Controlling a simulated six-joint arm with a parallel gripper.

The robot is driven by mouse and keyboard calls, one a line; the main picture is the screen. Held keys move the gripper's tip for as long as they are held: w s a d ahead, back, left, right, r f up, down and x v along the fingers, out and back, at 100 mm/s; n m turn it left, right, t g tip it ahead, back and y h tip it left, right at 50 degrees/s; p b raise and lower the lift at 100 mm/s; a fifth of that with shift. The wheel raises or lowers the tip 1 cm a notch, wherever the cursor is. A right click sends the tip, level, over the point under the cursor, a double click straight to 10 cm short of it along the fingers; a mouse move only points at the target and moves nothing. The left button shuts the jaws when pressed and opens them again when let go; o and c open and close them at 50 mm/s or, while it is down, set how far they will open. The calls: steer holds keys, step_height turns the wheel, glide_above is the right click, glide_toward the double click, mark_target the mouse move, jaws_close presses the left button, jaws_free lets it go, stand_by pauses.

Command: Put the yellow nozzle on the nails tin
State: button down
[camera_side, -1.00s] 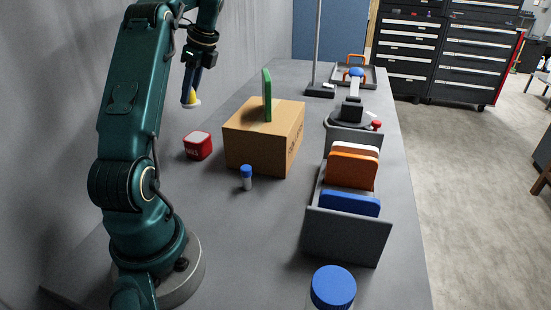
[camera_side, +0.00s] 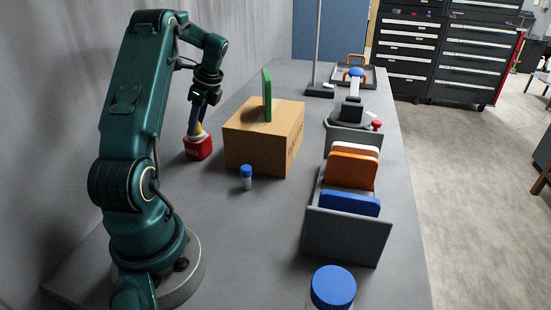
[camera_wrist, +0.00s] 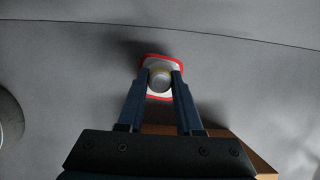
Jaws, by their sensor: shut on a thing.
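The red nails tin (camera_side: 198,149) stands on the bench to the left of the cardboard box in the side view. My gripper (camera_side: 197,131) is right above it, pointing down, shut on the yellow nozzle (camera_side: 199,130). The nozzle is at the tin's top, largely hidden by the fingers; I cannot tell whether it touches the lid. In the wrist view the nozzle's round pale end (camera_wrist: 159,80) sits between the two fingertips, over the tin's white lid with its red rim (camera_wrist: 160,57).
A cardboard box (camera_side: 254,146) with a green upright piece (camera_side: 267,95) on it stands close to the right of the tin. A small blue-capped vial (camera_side: 246,178) stands in front. A grey rack (camera_side: 345,240) holds coloured panels. The wall is to the left.

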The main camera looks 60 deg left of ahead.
steer(key=shift+f, duration=0.15)
steer(key=c, duration=0.6)
jaws_free()
steer(key=v, duration=1.1)
steer(key=w+d+r+n+t, duration=0.1)
steer(key=w+d+r, duration=0.1)
steer(key=d, duration=0.3)
steer(key=w+d+r+n+t, duration=0.1)
steer(key=w+d+r+t, duration=0.15)
steer(key=d, duration=0.25)
steer(key=s+d+f+n+t+h, duration=0.1)
steer(key=s+d+f+n, duration=0.1)
steer(key=d, duration=0.6)
steer(key=s+d+f+n+t+h, duration=0.1)
steer(key=s+d+n+t, duration=0.1)
steer(key=d, duration=0.5)
steer(key=s+d+f+n+t+h, duration=0.1)
steer(key=s+d+f+n+t, duration=0.1)
steer(key=d, duration=0.6)
steer(key=shift+s+d+f+n, duration=0.15)
steer(key=shift+s+n, duration=0.1)
steer(key=shift+s, duration=0.4)
steer(key=shift+s+d+f+n, duration=0.15)
steer(key=shift+s+n, duration=0.1)
steer(key=shift+s, duration=0.4)
